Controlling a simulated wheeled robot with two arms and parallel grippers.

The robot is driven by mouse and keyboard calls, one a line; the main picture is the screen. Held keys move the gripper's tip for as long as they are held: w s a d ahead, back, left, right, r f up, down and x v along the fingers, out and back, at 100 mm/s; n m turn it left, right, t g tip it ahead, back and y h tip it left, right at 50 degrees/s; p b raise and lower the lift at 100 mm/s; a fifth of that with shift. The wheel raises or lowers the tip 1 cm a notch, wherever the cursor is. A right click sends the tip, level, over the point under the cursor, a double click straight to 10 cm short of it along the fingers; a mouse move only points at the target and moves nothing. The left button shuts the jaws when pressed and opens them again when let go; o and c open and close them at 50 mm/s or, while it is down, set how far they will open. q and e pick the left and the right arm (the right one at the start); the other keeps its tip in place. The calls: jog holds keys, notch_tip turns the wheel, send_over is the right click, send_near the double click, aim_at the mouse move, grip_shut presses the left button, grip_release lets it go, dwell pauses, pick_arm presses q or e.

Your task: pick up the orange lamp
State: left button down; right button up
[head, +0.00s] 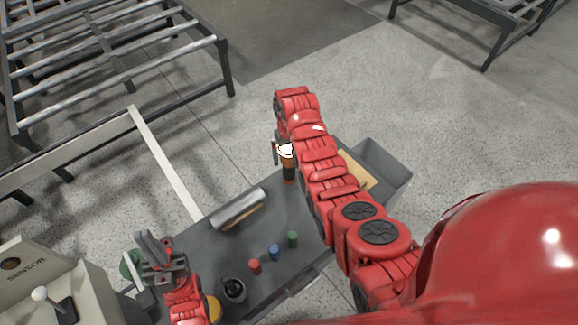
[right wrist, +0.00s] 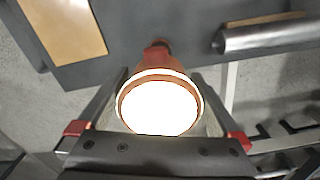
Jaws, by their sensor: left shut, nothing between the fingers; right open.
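The orange lamp (head: 288,164) stands on the dark table in the head view, with a bright white top, an orange body and a dark lower part. In the right wrist view the lamp (right wrist: 160,62) shows its glowing round face toward the camera. My right gripper (head: 281,150) is at the lamp's upper part. It is open, with a finger on either side of the lamp; whether they touch it is unclear. My left gripper (head: 150,240) is shut and empty over the table's left end.
The dark table (head: 222,248) holds red (head: 255,266), blue (head: 273,252) and green (head: 292,238) cylinders, a metal half-tube (head: 238,208) and a black round object (head: 233,290). A grey bin (head: 385,165) is at its right end. A metal rack (head: 110,60) stands behind.

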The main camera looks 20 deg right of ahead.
jog(key=shift+f, duration=1.1)
grip_shut()
